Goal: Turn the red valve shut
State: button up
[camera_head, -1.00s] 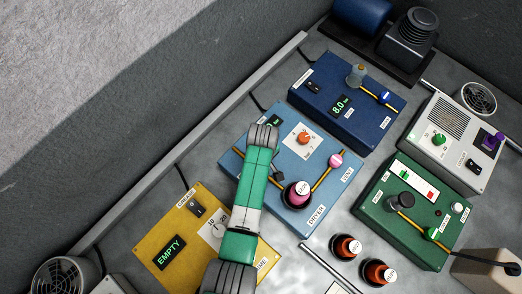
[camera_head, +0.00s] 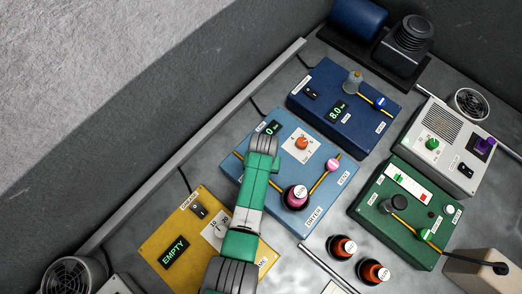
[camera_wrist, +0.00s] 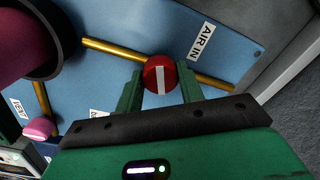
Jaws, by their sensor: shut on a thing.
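The red valve (camera_wrist: 160,76) is a round knob with a white stripe, seen in the wrist view. It sits on a yellow pipe on the light-blue box (camera_wrist: 113,72), beside the "AIR IN" label (camera_wrist: 201,41). The stripe stands nearly upright in the picture, across the line of the pipe. My gripper (camera_wrist: 160,90) is shut on the valve, with one green finger on each side of it. In the head view my green arm reaches over the light-blue box and hides the valve and my fingers.
On the same box are an orange dial (camera_head: 302,143), a dark bottle (camera_head: 295,197) and a pink vent valve (camera_head: 333,165). Around it stand a yellow box (camera_head: 160,232), a dark-blue box (camera_head: 360,132) and a green box (camera_head: 372,205). Two dark bottles (camera_head: 342,247) (camera_head: 373,271) stand in front.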

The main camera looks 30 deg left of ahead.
jog(key=m+p, duration=0.1)
jog(key=m, duration=0.3)
jog(key=shift+m, duration=0.4)
dwell(0.4)
jog(key=o, duration=1)
notch_tip(320, 180, up, 8)
jog(key=shift+d+f+p, duration=0.1)
jog(key=shift+p, duration=0.9)
